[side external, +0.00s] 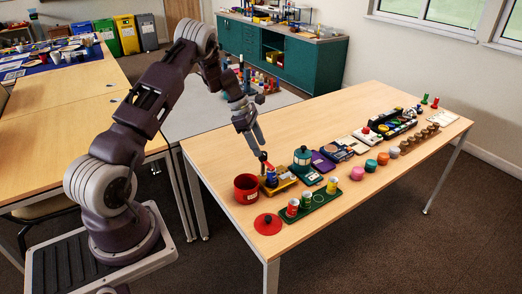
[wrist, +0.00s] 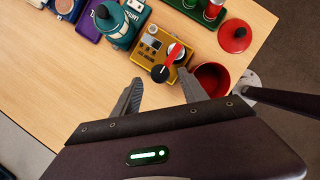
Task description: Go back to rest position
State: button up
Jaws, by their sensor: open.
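My gripper (wrist: 160,92) is open and empty in the wrist view, its two fingers spread apart with bare wood between them. In the side view my gripper (side external: 259,151) hangs above the left end of the table, over the yellow device. The yellow device (side external: 283,184) carries a red and black part on top; it also shows in the wrist view (wrist: 150,42), beyond the fingertips. A red pot (side external: 247,188) stands beside it, and in the wrist view the red pot (wrist: 212,76) lies close to the right finger, partly hidden by it. I cannot tell whether they touch.
A red lid (side external: 268,224) lies at the table's near edge. A green tray (side external: 310,204) holds several small cans.

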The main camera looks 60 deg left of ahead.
jog(key=v, duration=0.4)
jog(key=shift+r, duration=0.1)
